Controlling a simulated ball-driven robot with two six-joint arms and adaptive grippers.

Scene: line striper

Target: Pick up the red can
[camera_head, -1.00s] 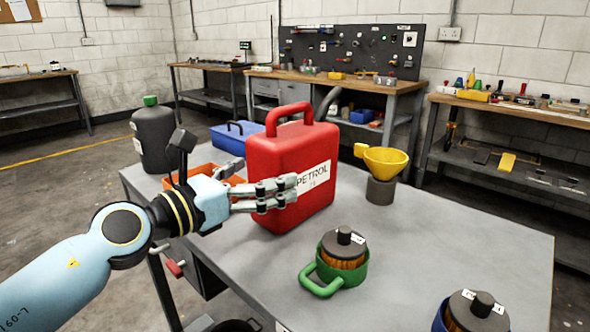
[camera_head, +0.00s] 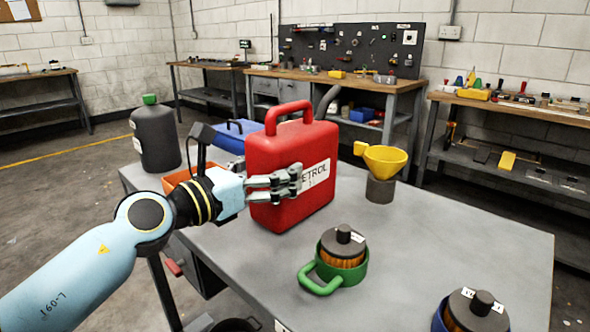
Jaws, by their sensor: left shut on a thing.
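The red can (camera_head: 272,160) is a jerrycan with a top handle and a white PETROL label, upright at the middle of the grey table (camera_head: 440,240). My left gripper (camera_head: 293,181) reaches across its near face from the left and is shut on it, with the fingers over part of the label. I cannot tell whether the can's base still touches the table. My right gripper is not in view.
A yellow funnel (camera_head: 384,158) on a dark cylinder stands right of the can. A green mug-like holder (camera_head: 322,283) is in front. A blue one (camera_head: 439,318) is at the near right. A dark green-capped bottle (camera_head: 155,138) and orange tray (camera_head: 178,180) are left.

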